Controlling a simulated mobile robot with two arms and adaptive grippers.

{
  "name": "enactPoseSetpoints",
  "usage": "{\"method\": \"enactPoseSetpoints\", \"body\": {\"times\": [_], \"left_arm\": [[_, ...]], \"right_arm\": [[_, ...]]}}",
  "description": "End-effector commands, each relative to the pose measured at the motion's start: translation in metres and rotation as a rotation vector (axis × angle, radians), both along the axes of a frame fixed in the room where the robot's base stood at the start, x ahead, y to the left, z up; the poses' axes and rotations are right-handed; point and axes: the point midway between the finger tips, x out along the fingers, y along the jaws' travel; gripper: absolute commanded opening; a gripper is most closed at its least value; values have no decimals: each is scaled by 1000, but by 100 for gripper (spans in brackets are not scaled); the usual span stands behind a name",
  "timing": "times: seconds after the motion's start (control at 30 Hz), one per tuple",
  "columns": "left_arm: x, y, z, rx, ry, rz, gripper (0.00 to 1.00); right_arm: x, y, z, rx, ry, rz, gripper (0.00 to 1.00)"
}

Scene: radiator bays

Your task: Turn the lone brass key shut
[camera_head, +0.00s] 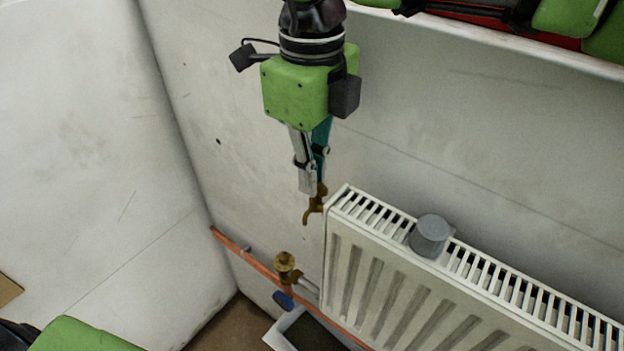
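A brass key (313,207) with a forked, hooked outline is at the upper left end of the white radiator (375,262). My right gripper (311,187) points down from above, with its fingertips at the top of the brass key. The two fingers look close together from this angle. They overlap the key's upper part, so I cannot tell whether they grip it or only stand beside it. My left gripper does not show in the head view.
A brass valve (286,263) with a blue knob (283,300) sits below on a copper pipe (262,266). A grey cylindrical cap (431,235) stands on the radiator's grille. A white tray (281,336) lies beneath. The wall left of the key is clear.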

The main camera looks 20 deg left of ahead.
Motion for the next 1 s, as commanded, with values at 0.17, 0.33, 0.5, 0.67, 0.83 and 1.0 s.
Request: {"method": "enactPoseSetpoints", "body": {"times": [0.17,0.33,0.5,0.67,0.83,1.0], "left_arm": [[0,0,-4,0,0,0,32],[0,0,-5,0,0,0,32],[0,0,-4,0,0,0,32],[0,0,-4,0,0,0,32],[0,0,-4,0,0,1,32],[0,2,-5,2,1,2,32]], "right_arm": [[2,1,2,7,-5,-43,0],[2,1,3,7,-5,-58,0],[2,1,3,7,-5,-60,0],[2,1,3,8,-6,-60,0],[2,1,2,5,-5,-59,12],[1,0,2,3,-2,-57,12]]}}
